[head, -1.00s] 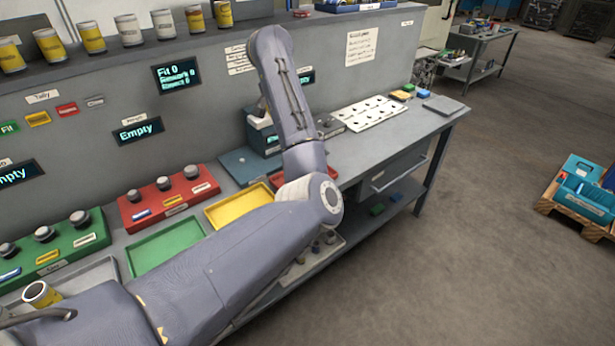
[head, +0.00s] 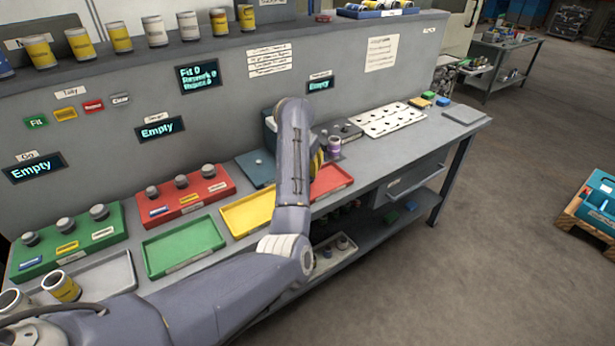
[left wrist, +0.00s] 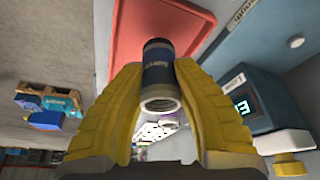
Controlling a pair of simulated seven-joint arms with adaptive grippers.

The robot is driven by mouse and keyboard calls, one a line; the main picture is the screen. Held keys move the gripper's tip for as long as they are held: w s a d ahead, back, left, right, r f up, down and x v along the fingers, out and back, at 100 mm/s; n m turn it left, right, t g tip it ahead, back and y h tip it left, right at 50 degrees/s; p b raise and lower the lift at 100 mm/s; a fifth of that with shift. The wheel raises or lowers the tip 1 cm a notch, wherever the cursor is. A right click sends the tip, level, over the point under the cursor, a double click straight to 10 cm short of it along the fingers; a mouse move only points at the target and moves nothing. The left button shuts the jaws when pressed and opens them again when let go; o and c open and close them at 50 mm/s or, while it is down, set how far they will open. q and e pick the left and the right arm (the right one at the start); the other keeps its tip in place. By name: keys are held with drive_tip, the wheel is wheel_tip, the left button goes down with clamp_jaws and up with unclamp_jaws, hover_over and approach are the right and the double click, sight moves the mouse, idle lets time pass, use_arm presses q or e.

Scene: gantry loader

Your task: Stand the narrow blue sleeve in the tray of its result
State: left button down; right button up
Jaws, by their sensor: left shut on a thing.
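My left gripper (left wrist: 160,100) is shut on a dark blue sleeve (left wrist: 157,72) with a pale open rim, gripped between the yellow fingers. In the head view my left gripper (head: 319,163) is mostly hidden behind my forearm, near the red tray (head: 332,179). In the left wrist view the sleeve overlaps the near part of the red tray (left wrist: 190,22); its height above the tray cannot be told. The yellow tray (head: 243,217) and green tray (head: 184,246) lie empty to the left. My right gripper is not in view.
A gauge with a display (left wrist: 262,108) stands close to the gripper. A purple cylinder (head: 334,147) shows beside it in the head view. Red (head: 190,203) and green (head: 72,243) blocks with knobs line the back. A grey tray (head: 118,270) with yellow-banded sleeves is at left.

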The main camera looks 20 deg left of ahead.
use_arm(q)
drive_tip(key=shift+f, duration=1.85)
drive_tip(key=shift+f, duration=0.1)
drive_tip(key=c, duration=1.1)
unclamp_jaws()
drive_tip(key=v, duration=1.2)
